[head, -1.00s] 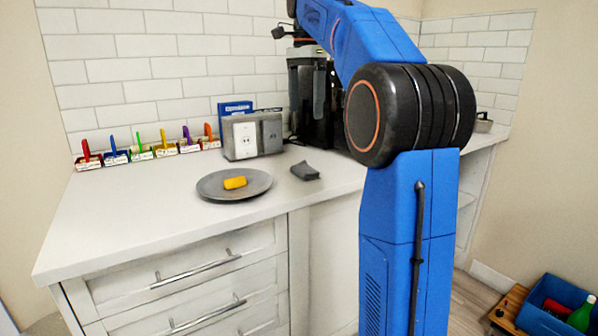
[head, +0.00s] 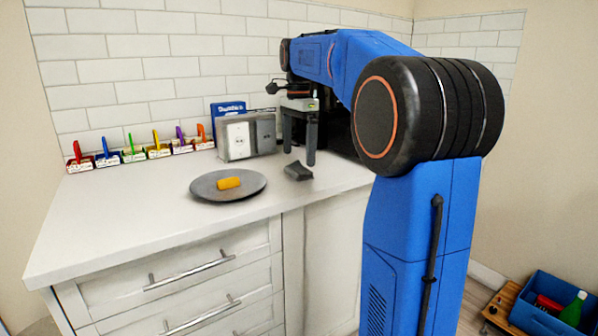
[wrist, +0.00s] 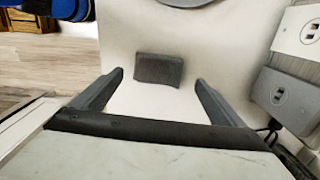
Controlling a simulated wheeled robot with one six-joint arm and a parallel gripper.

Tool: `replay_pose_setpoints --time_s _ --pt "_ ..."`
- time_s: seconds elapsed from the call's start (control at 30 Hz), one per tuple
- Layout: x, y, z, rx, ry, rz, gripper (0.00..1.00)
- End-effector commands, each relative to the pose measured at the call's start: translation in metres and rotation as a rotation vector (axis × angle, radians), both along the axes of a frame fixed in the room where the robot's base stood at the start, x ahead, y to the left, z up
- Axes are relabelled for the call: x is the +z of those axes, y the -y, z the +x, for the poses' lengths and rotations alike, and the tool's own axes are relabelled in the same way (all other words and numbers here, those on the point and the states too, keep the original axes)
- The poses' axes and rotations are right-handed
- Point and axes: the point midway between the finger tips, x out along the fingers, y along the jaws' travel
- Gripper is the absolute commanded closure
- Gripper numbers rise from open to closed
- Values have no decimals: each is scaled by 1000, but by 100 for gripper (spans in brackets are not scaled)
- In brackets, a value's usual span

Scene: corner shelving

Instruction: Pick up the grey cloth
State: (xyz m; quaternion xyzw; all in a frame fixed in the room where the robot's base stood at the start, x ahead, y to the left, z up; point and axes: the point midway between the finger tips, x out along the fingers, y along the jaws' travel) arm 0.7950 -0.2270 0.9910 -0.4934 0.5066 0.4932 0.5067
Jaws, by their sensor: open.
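The grey cloth (head: 298,171) is a small dark folded piece lying on the white counter, just right of the round grey plate. In the wrist view the cloth (wrist: 159,69) lies ahead of and between the two fingers, near the middle. My gripper (head: 299,157) points down above the counter, just behind or over the cloth in the head view. In the wrist view my gripper (wrist: 158,80) is open, with its fingers spread wider than the cloth. Nothing is between the fingertips that I can see touching them.
The grey plate (head: 205,188) holds a yellow item (head: 228,183). A grey toaster-like box (head: 247,137) stands behind, near a blue box (head: 228,108). Several small coloured containers (head: 131,152) line the wall. The front-left counter (head: 110,220) is clear. A blue crate (head: 545,308) is low at right.

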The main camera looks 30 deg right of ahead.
Motion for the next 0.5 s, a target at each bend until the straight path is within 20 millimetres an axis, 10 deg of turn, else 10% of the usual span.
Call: replay_pose_setpoints --time_s 0.5 --pt "-41 -2 -4 0 0 0 7"
